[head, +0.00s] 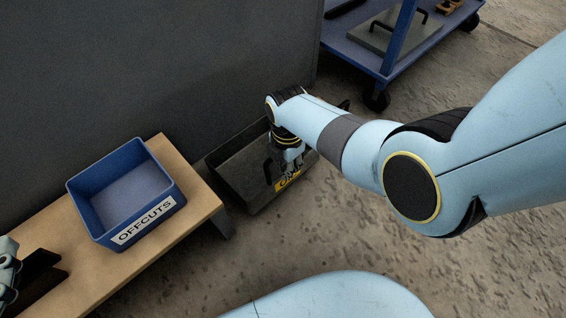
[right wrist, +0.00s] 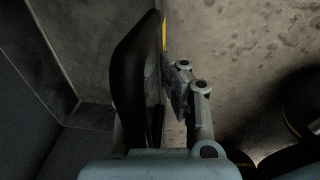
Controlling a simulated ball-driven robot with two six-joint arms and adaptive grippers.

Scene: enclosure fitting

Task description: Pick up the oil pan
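The oil pan (head: 235,173) is a dark open box on the floor against the grey wall, with a yellow label on its near side and a black handle at each end. My right gripper (head: 291,163) is at the labelled side, reaching down by the near handle. In the right wrist view the black handle (right wrist: 130,75) rises close beside the grey right-hand finger; the other finger is mostly hidden behind it, so I cannot tell if they close on it. The pan looks level on the floor. My left gripper (head: 8,272) is partly cut off at the left edge.
A wooden bench (head: 188,170) at left carries a blue OFFCUTS bin (head: 150,222). A blue wheeled cart (head: 370,55) with a grey lidded item stands at the back right. The concrete floor in front of the pan is clear.

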